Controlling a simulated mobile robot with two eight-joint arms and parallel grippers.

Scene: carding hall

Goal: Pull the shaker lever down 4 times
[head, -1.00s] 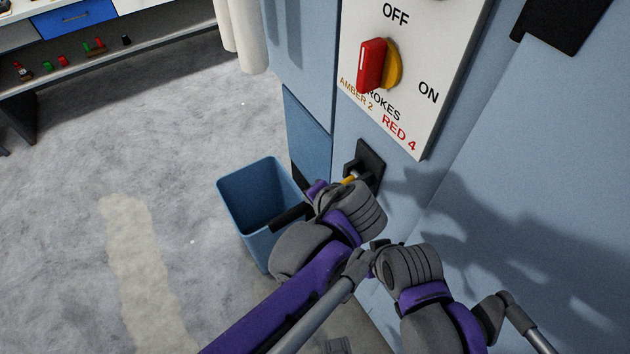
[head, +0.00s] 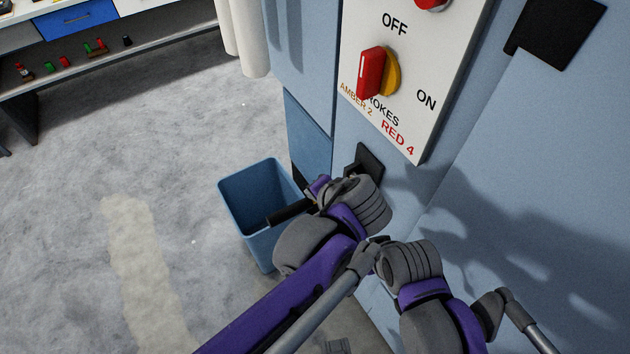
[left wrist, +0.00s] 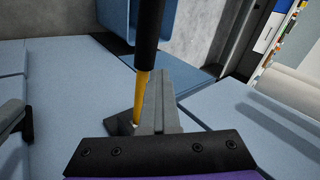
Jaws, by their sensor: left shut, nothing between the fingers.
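The shaker lever is a yellow rod with a black grip (head: 287,212). It comes out of a black mounting plate (head: 367,160) on the pale blue machine, and the grip sticks out over the bin's opening in the head view. My left gripper (head: 320,185) is by the lever, close to the plate, and hides most of the rod in the head view. In the left wrist view the lever (left wrist: 143,85) runs right beside the shut grey fingers (left wrist: 157,105). Nothing is between the fingers. Whether they touch the rod cannot be told. My right gripper does not show.
A white panel (head: 405,60) above the lever carries a red-and-yellow knob (head: 376,74) and the lettering "AMBER 2" and "RED 4". A blue bin (head: 240,200) stands on the floor below. A bench (head: 100,40) is at the far left, with open floor before it.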

